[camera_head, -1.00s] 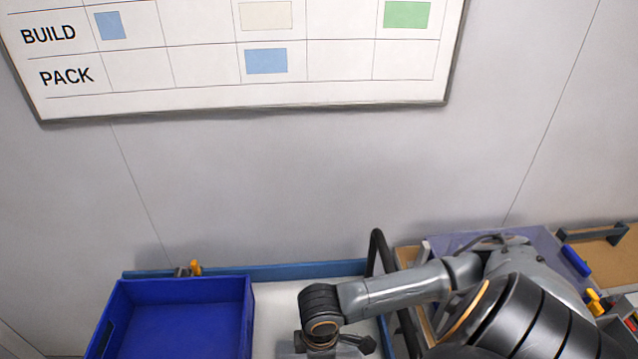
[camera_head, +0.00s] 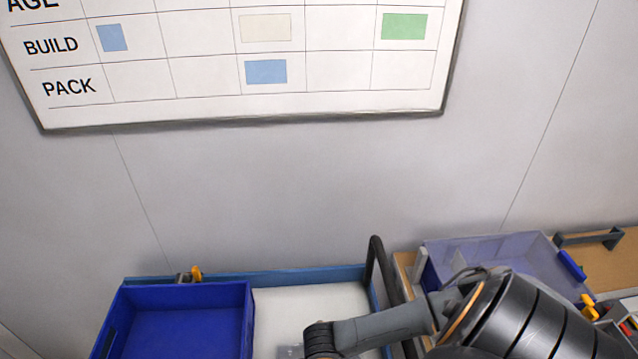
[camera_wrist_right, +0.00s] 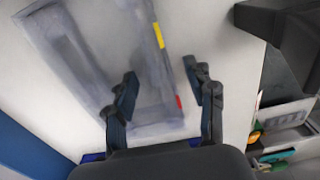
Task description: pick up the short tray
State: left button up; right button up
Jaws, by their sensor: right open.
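A clear, greyish tray (camera_wrist_right: 92,69) lies on the pale surface in the right wrist view. One of its walls carries a yellow mark (camera_wrist_right: 158,35) and a red mark (camera_wrist_right: 179,102). My right gripper (camera_wrist_right: 165,90) is open, with its two dark fingers on either side of that marked wall. I cannot tell whether they touch it or how far above it they are. In the head view my right wrist is at the bottom edge, and its fingers are out of frame. Only a sliver of something clear shows beside it. My left gripper is not in view.
A blue bin (camera_head: 118,300) stands left on the white, blue-edged surface (camera_head: 300,300). A black handle bar (camera_head: 375,262) rises at its right. A translucent bin (camera_head: 490,245) stands on the wooden bench to the right. A wall with a chart board (camera_head: 200,122) is behind.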

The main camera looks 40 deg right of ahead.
grip_shut()
jog(key=shift+r, duration=0.1)
